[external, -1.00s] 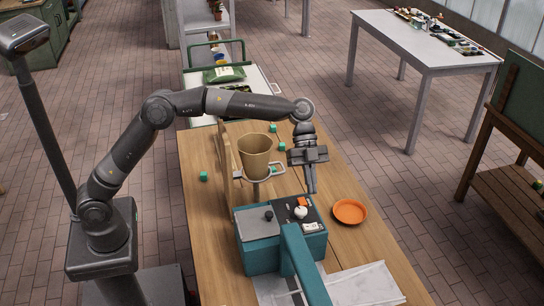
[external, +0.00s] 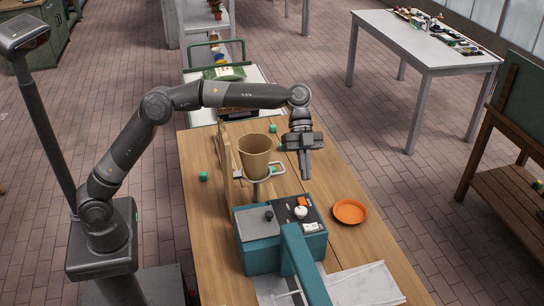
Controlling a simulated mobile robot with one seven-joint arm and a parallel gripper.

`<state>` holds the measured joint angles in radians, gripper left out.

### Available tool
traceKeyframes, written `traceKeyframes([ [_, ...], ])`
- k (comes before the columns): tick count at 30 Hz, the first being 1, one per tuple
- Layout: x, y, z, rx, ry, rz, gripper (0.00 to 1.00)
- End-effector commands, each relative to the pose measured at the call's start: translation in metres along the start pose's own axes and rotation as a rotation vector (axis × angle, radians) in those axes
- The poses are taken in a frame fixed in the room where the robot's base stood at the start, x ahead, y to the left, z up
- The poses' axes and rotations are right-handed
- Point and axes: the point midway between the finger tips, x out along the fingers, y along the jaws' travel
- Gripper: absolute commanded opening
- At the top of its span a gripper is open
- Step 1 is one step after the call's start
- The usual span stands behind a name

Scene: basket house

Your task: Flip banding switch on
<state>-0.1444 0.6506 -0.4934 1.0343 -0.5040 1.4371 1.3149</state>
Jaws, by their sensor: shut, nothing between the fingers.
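A teal banding machine (external: 262,258) stands on the wooden table. Its dark top panel carries an orange switch (external: 302,202), a white knob (external: 300,212) and a small white part. I cannot tell which way the switch is set. My gripper (external: 305,177) points down just beyond the panel, above and apart from the switch. Its fingers are together with nothing between them.
A tan pot (external: 254,152) sits in a ring holder left of my gripper. An orange plate (external: 350,211) lies right of the machine. Several small green cubes (external: 203,176) are scattered on the table (external: 207,245). A pale sheet (external: 365,287) lies at the front.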

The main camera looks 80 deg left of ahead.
Motion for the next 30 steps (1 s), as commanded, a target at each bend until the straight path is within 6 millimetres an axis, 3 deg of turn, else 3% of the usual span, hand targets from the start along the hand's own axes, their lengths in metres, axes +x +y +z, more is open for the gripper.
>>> traceKeyframes([
  [8, 0.010, 0.000, 0.000, 0.001, -0.001, 0.002, 0.00],
  [22, 0.103, 0.000, 0.000, 0.001, -0.002, 0.003, 0.00],
  [30, 0.125, 0.000, 0.025, 0.000, -0.001, 0.000, 0.00],
])
